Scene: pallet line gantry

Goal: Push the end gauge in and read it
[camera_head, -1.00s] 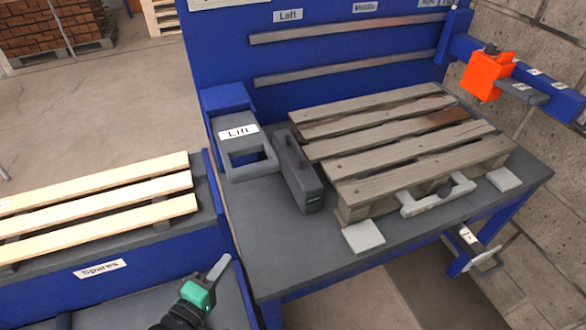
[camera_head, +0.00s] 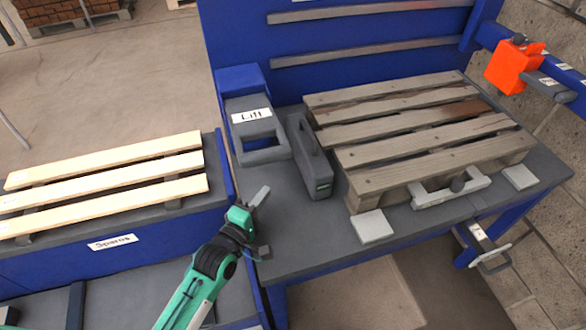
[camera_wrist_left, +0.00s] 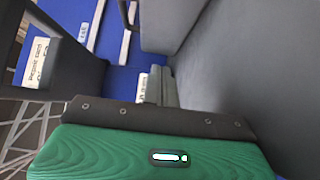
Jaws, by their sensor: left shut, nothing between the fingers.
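A dark grey block with a handle slot and a small green window on its front end (camera_head: 312,160), which may be the end gauge, stands on the bench beside the left end of the wooden pallet (camera_head: 400,155). A light grey bracket with a dark knob (camera_head: 425,197) sits at the pallet's front edge. My left gripper (camera_head: 261,195) is shut and empty, over the bench's left edge, left of the dark block and apart from it. Its grey fingers (camera_wrist_left: 158,86) also show in the left wrist view. No reading can be made out. My right gripper is out of view.
A grey frame labelled Lift (camera_head: 265,156) stands behind my left gripper. The spares rack (camera_head: 140,229) with pale boards is at the left. An orange clamp-like part (camera_head: 508,66) sits on a blue arm at right. A light pad (camera_head: 372,227) lies at the bench front.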

